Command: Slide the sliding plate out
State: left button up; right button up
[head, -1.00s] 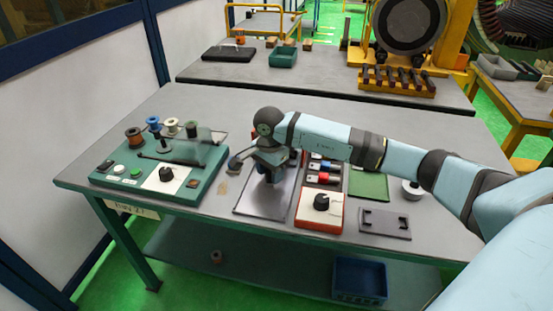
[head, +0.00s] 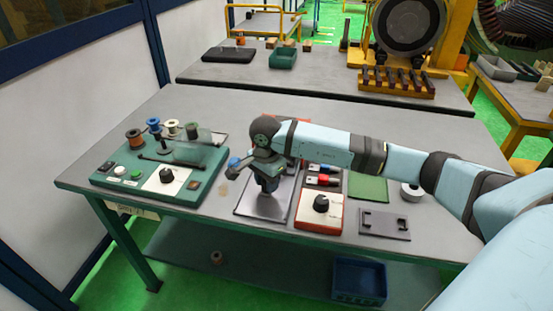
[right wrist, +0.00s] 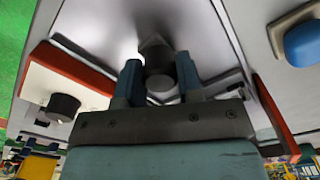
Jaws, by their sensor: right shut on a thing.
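A flat grey metal plate (head: 250,203), which looks like the sliding plate, lies on the workbench between the green winding unit and the orange-edged control box. My right gripper (head: 268,188) points down over it. In the right wrist view, the two blue fingers of my right gripper (right wrist: 159,80) are closed around a short dark grey cylindrical knob (right wrist: 158,62). A pale metal surface (right wrist: 105,30) lies around and behind the knob. My wrist hides the far part of the plate in the head view. My left gripper is not in view.
The orange-edged box with a black knob (head: 321,203) stands close right of the plate. The green winding unit (head: 205,185) with spools stands left. A grey bracket (head: 385,224) and a green mat (head: 369,189) lie further right. The bench front (head: 190,207) is clear.

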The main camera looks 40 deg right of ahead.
jog(key=shift+s+a, duration=0.45)
jog(key=shift+a, duration=0.1)
jog(key=shift+s+a, duration=0.95)
jog(key=shift+a, duration=0.15)
jog(key=shift+s+a+p, duration=0.3)
jog(key=shift+s+a, duration=0.4)
jog(key=shift+a, duration=0.1)
jog(key=o, duration=0.7)
jog(key=shift+r+p, duration=0.85)
jog(key=shift+r, duration=0.7)
notch_tip(320, 180, up, 2)
jog(key=shift+p, duration=0.5)
jog(key=shift+r, duration=0.4)
